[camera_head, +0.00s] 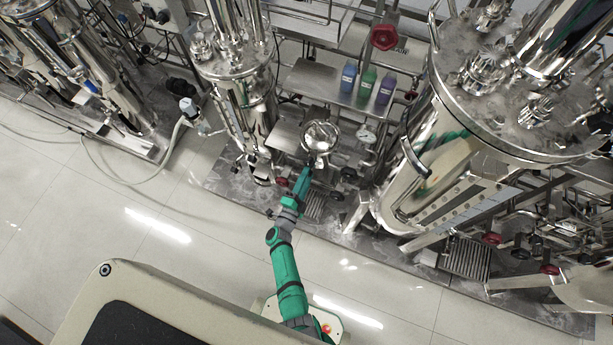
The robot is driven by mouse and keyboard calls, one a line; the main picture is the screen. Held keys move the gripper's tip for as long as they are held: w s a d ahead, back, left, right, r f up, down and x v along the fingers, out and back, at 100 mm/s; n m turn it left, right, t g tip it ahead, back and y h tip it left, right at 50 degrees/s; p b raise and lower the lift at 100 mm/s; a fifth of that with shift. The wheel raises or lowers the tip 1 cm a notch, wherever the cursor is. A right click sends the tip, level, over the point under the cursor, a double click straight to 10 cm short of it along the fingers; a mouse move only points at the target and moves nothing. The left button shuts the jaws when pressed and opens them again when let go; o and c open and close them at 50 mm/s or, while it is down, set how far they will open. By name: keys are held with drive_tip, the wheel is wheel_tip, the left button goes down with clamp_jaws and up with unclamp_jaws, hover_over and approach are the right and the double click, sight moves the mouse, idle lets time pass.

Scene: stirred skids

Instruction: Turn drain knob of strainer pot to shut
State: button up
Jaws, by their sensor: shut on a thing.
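The strainer pot (321,133) is a small shiny steel vessel with a round domed top, right of the slim steel tank. My green arm reaches up from the bottom of the picture, and my gripper (307,172) is at the pot's lower front side. It is shut on what appears to be the drain knob, just below the pot. The knob is mostly hidden by the gripper and very small here, so its turn position cannot be told.
A large steel tank (440,165) stands at right, a slim steel tank (247,100) at left. Dark valve handwheels (348,174) sit close to my gripper's right. Blue, green and purple bottles (367,84) stand on a shelf behind. The tiled floor (190,230) in front is clear.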

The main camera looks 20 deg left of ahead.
drive_tip(key=shift+s+f+m, duration=0.1)
drive_tip(key=shift+s+m, duration=0.05)
drive_tip(key=shift+m, duration=1.65)
drive_tip(key=o, duration=1.1)
drive_tip(key=s, duration=1)
drive_tip(key=shift+s+a, duration=0.15)
drive_tip(key=shift+s, duration=0.2)
